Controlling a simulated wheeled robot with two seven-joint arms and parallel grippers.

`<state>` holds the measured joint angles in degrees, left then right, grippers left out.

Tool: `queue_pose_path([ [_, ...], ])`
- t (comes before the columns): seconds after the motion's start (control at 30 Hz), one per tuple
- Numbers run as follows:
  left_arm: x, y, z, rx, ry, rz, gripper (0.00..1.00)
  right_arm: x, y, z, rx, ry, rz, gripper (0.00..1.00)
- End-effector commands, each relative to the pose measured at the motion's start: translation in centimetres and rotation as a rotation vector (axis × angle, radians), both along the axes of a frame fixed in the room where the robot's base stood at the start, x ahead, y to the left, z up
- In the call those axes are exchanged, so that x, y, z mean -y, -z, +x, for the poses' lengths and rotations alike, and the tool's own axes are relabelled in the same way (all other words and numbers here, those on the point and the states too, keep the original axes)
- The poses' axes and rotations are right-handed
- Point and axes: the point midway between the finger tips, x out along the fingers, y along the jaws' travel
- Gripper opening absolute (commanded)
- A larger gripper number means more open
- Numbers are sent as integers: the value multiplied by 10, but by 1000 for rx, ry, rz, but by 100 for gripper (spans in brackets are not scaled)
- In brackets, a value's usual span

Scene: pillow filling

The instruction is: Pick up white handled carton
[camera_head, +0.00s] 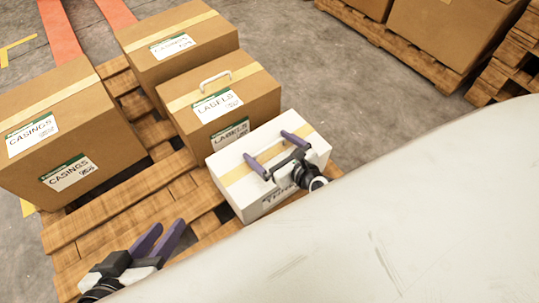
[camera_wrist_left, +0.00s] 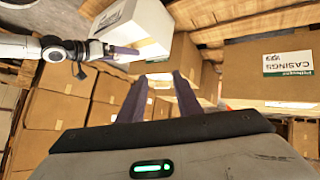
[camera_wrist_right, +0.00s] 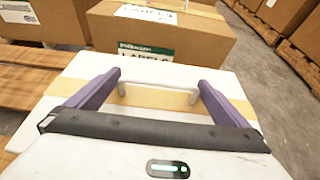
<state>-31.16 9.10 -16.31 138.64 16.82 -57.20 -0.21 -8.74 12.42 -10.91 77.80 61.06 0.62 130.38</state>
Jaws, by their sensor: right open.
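The white carton (camera_head: 238,160) stands on the wooden pallet, with a tan tape strip across its top. Its white handle (camera_wrist_right: 158,84) shows in the right wrist view. My right gripper (camera_head: 271,150) is open above the carton top; in the right wrist view its purple fingers (camera_wrist_right: 151,88) stand wide apart, one near each end of the handle. Whether they touch anything is unclear. My left gripper (camera_head: 165,237) is open and empty over the near part of the pallet, left of the carton. The left wrist view also shows the white carton (camera_wrist_left: 142,25).
A brown LABELS carton (camera_head: 255,95) with a white handle stands just behind the white one. Brown CASINGS cartons (camera_head: 100,120) stand to the left on the pallet (camera_head: 135,218). More pallets with brown boxes stand at the upper right. Grey floor lies between.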

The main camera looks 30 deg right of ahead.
Motion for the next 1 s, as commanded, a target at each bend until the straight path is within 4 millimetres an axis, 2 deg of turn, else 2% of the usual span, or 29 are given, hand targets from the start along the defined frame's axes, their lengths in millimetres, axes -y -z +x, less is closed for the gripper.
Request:
queue_pose_path([
  [0.07,0,0,0,0,0,0,31,0,0,0,0,0,0,100],
  [0.4,0,1,0,-2,1,1,31,0,0,-1,0,0,0,43],
  [0.5,0,1,-1,-3,1,1,31,0,-5,2,11,3,0,30],
  [0.77,0,-1,-1,-4,2,5,31,0,-8,2,11,3,1,30],
  [0.9,-4,-4,-2,-19,1,33,31,0,-24,2,11,3,3,30],
  [1.0,-12,13,-6,-72,1,88,31,0,-41,2,11,4,3,30],
])
